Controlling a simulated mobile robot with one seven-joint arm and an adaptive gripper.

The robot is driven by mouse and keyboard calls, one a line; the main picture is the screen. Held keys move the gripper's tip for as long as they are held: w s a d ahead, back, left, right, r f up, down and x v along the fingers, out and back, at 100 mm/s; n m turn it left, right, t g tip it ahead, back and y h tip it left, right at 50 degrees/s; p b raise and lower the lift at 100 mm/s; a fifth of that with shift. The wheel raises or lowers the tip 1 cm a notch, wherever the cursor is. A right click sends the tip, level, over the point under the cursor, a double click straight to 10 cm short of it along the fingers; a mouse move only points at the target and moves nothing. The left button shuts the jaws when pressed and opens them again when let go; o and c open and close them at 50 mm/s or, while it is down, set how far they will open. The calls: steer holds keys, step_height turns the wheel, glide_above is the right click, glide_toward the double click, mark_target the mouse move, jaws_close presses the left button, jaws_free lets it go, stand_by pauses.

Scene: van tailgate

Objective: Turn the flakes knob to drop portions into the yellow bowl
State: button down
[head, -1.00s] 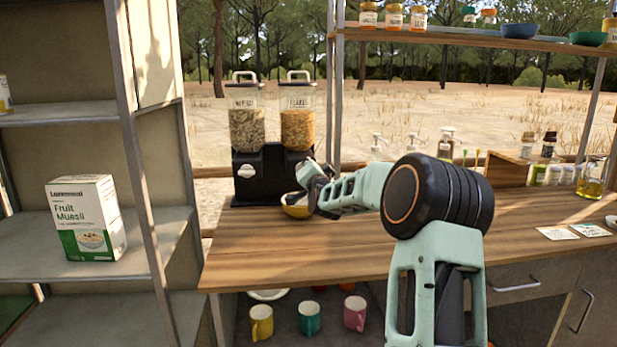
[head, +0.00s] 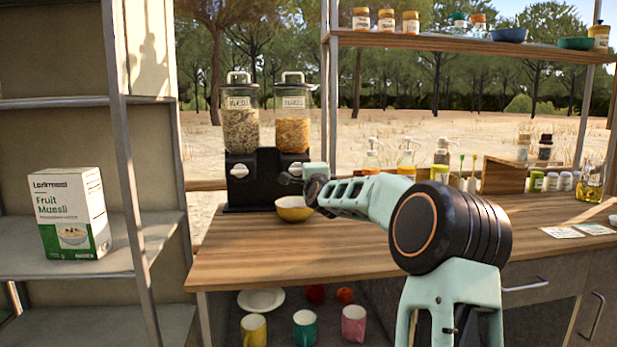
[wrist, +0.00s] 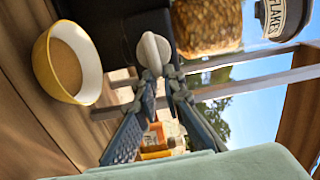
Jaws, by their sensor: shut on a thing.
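The flakes dispenser (head: 293,130) stands at the right of a black twin stand, its clear jar holding orange-brown flakes. Its white knob shows in the wrist view (wrist: 152,50); in the head view my gripper partly covers it. My gripper (head: 288,178) is shut on this knob, the fingertips (wrist: 161,73) closed at its near end. The yellow bowl (head: 294,214) sits upright on the counter in front of the stand, below the gripper. In the wrist view the bowl (wrist: 42,62) has a pale inner wall and a brownish bottom; I cannot tell whether that is flakes.
The muesli dispenser (head: 241,128) with its own white knob stands at left on the same stand. A Fruit Muesli box (head: 70,214) is on the left shelf. Bottles and jars line the counter's back right. The front left counter (head: 250,260) is clear.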

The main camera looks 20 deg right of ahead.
steer(key=shift+w+a, duration=0.2)
steer(key=shift+a, duration=0.35)
steer(key=c, duration=2)
jaws_free()
steer(key=shift+c, duration=0.2)
steer(key=shift+d, duration=0.1)
steer(key=v, duration=1.2)
